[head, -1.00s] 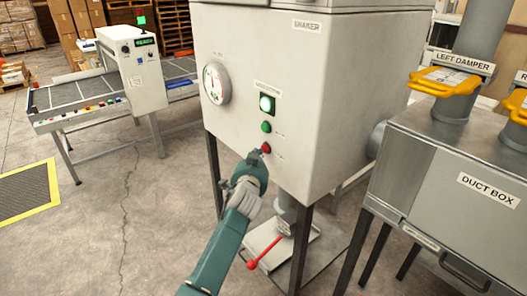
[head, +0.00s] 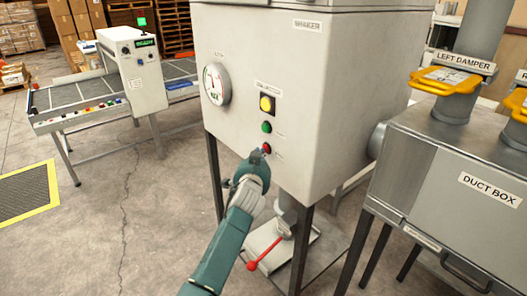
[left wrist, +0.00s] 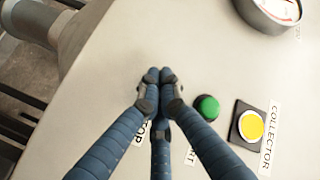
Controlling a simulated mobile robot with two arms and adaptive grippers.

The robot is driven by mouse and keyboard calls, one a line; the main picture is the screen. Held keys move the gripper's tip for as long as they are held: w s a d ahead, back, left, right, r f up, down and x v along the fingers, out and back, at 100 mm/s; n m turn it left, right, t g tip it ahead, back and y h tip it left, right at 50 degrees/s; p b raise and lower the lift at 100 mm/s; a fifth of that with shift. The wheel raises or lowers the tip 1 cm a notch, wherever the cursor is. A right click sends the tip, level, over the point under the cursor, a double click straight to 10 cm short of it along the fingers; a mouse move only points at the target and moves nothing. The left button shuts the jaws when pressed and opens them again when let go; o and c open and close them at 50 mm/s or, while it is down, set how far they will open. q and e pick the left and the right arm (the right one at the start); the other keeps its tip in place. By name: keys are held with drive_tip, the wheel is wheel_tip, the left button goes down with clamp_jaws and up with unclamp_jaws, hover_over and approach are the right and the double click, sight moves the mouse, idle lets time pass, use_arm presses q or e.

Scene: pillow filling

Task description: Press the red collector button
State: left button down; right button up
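The red collector button (head: 266,148) is the lowest control on the front of the grey collector cabinet (head: 330,110). My left gripper (head: 261,157) is just in front of and below the red button in the head view. In the left wrist view its fingers (left wrist: 159,76) are together, with nothing seen between them. They hide the red button there, beside a partly covered label ending in "OP". I cannot tell whether they touch it. My right gripper is not in view.
A round gauge (head: 216,84) is on the cabinet's upper left. A red-handled lever (head: 252,265) is below the cabinet. A conveyor table (head: 85,100) stands left. The floor between is clear.

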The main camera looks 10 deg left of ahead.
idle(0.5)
use_arm(q)
drive_tip(key=shift+s+a+p, duration=0.5)
drive_tip(key=shift+s+p, duration=0.15)
drive_tip(key=shift+p, duration=0.1)
drive_tip(key=s+a+p, duration=0.1)
drive_tip(key=s, duration=0.1)
drive_tip(key=s+a+p, duration=0.2)
drive_tip(key=shift+p, duration=0.3)
idle(0.4)
